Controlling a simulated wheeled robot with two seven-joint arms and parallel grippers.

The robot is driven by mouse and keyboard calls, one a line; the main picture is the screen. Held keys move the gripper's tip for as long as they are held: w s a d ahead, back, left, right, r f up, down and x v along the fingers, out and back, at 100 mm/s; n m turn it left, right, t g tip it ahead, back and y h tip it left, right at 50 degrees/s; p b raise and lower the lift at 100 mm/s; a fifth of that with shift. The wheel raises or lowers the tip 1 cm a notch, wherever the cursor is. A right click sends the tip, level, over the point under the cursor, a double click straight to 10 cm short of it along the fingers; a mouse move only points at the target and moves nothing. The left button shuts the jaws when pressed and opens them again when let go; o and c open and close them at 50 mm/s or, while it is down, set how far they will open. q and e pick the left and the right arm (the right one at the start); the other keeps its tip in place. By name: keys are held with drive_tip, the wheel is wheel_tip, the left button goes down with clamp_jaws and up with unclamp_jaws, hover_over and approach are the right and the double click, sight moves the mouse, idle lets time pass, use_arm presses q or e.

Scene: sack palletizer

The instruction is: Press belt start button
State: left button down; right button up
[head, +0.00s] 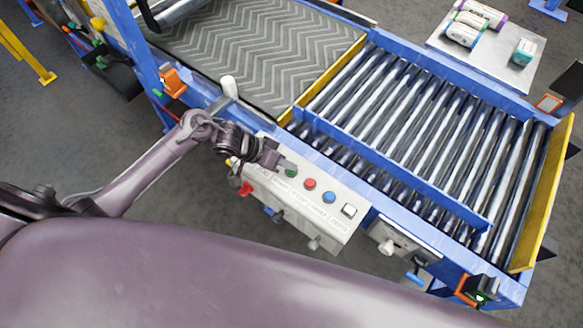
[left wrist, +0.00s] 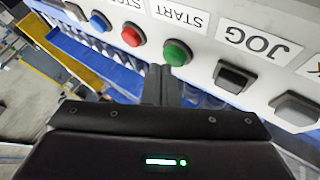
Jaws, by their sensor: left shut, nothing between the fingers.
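The green button (head: 291,171) sits on the white control panel (head: 327,212) on the conveyor's near side. In the left wrist view the green button (left wrist: 177,52) has a label reading START, upside down in that picture. My left gripper (head: 272,159) is at the panel, just left of the green button in the head view. In the left wrist view its fingertips (left wrist: 163,72) are shut, empty and close to the green button's lower edge. I cannot tell whether they touch it. My right gripper is not in view.
A red button (head: 310,184), a blue button (head: 329,197) and a white square button (head: 349,210) line the panel. A square button (left wrist: 234,77) by the JOG label is near the fingers. Rollers (head: 400,120) and a belt (head: 250,55) lie beyond the blue frame.

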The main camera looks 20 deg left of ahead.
use_arm(q)
drive_tip(key=shift+f, duration=0.5)
idle(0.7)
idle(0.3)
drive_tip(key=shift+r+p, duration=0.9)
drive_tip(key=shift+r, duration=0.05)
wheel_tip(320, 180, up, 5)
drive_tip(key=p, duration=0.5)
drive_tip(key=shift+p, duration=0.3)
